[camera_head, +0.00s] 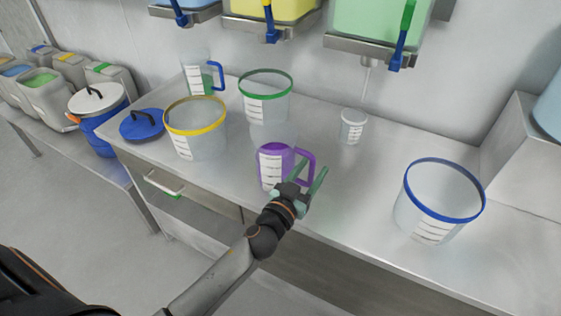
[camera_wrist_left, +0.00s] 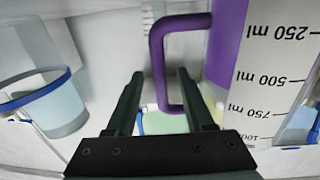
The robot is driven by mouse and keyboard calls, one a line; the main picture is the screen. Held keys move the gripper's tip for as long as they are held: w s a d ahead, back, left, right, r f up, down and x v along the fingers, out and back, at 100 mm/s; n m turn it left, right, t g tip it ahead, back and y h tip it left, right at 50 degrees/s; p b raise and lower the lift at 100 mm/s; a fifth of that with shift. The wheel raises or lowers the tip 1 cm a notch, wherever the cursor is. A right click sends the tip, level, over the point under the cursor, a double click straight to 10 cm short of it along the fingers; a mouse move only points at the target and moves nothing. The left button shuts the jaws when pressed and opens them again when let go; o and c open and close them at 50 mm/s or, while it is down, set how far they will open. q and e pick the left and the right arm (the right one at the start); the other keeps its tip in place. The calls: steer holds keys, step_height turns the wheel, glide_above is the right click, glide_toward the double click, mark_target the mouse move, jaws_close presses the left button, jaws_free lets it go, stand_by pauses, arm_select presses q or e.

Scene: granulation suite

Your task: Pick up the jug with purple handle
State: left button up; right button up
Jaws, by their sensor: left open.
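The jug with the purple handle (camera_head: 274,165) stands upright on the steel counter, holding purple contents, with a white measuring label on its side. Its purple handle (camera_head: 306,166) points to the right in the head view. My left gripper (camera_head: 317,178) is open, with its green fingers at the handle. In the left wrist view, the handle (camera_wrist_left: 157,62) rises between the two fingers (camera_wrist_left: 160,92), and the jug's body (camera_wrist_left: 225,45) is to the right. I cannot tell whether either finger touches the handle. My right gripper does not show.
A blue lid (camera_head: 143,125) lies at the left. Dispensers with taps (camera_head: 400,45) hang above.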

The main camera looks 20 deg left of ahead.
arm_select(q)
steer(key=shift+w+d, duration=0.2)
steer(key=shift+w, duration=1.6)
steer(key=shift+c, duration=0.3)
jaws_close()
steer(key=shift+r, duration=0.2)
